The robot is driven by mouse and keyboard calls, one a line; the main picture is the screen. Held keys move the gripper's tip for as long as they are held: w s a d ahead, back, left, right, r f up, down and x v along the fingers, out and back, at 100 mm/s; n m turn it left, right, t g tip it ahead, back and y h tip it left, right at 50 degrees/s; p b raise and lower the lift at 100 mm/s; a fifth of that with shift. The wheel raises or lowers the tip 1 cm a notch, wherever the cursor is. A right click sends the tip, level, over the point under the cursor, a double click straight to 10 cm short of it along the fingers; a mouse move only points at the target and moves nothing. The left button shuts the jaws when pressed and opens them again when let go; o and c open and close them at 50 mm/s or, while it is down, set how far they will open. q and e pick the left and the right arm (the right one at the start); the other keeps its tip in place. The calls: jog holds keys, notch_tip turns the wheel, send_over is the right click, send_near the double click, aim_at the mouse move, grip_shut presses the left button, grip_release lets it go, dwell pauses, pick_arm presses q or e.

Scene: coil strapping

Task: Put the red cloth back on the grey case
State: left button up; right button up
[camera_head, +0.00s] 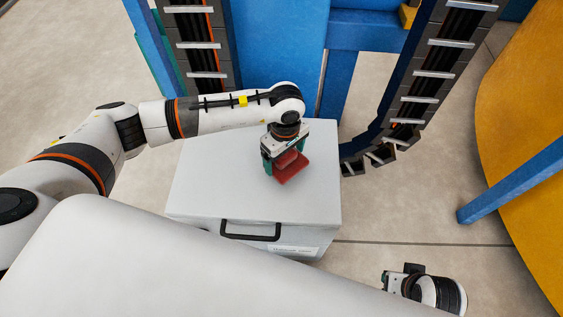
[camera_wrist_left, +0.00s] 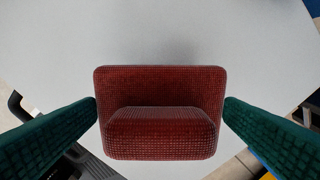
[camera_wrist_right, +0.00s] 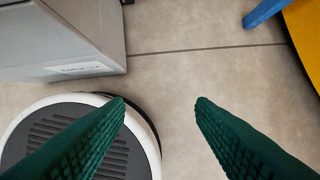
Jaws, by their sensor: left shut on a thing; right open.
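The red cloth (camera_head: 291,169) is a folded, ribbed block with a raised part on top. My left gripper (camera_head: 284,160) is shut on it from both sides, pointing down over the right part of the grey case (camera_head: 225,180). In the left wrist view the red cloth (camera_wrist_left: 160,135) sits between the green fingers, with the pale case lid (camera_wrist_left: 180,35) below it. I cannot tell whether the cloth touches the lid. My right gripper (camera_wrist_right: 160,104) is open and empty above the floor, to the right of the case.
The case has a black handle (camera_head: 250,232) and a label on its front. Blue machine frame (camera_head: 280,50) and black cable chains (camera_head: 420,80) stand behind it. A blue beam (camera_head: 510,183) and a large yellow round shape (camera_head: 530,130) are at the right. The rest of the lid is clear.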

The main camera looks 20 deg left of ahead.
aim_at(285, 162)
pick_arm(q)
notch_tip(285, 162, down, 4)
jog(key=shift+r+b, duration=0.2)
jog(key=shift+b, duration=0.15)
jog(key=shift+f, duration=0.15)
jog(key=o, duration=0.6)
pick_arm(e)
jog(key=shift+v, duration=1.2)
jog(key=shift+w+d+r, duration=0.1)
pick_arm(q)
jog(key=shift+r, duration=0.35)
notch_tip(285, 162, up, 11)
jog(key=shift+r+p, duration=0.2)
jog(key=shift+p, duration=0.75)
pick_arm(e)
notch_tip(285, 162, down, 7)
jog(key=shift+w, duration=0.35)
jog(key=shift+r, duration=0.15)
